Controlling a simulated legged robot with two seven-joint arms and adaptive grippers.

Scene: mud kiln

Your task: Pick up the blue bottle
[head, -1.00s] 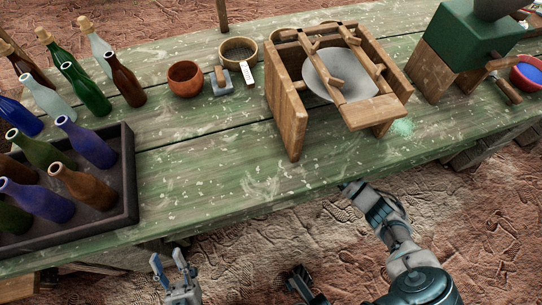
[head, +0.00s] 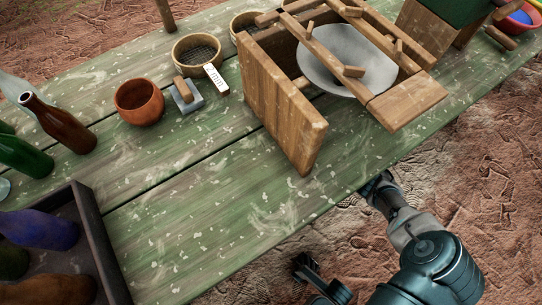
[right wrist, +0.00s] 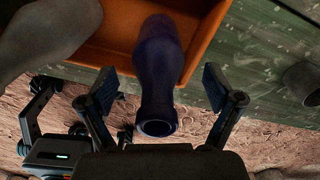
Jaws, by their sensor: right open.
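In the right wrist view a dark blue bottle (right wrist: 160,65) has its open mouth towards the camera. My right gripper (right wrist: 168,95) is open, with one finger on each side of the bottle and gaps between. A brown-orange crate (right wrist: 115,30) is behind the bottle. In the head view a blue bottle (head: 42,230) lies tilted in the dark crate (head: 98,240) at lower left; I cannot tell if it is the same one. A dark jointed device (right wrist: 60,145) with a green light at left in the wrist view looks like my left gripper; its jaws are unclear.
A brown bottle (head: 62,125) and a green bottle (head: 25,157) stand beside the crate. A clay pot (head: 139,102), a sieve (head: 196,54) and a wooden frame (head: 275,95) with a grey bowl are further along the green table (head: 200,190). Its front middle is clear.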

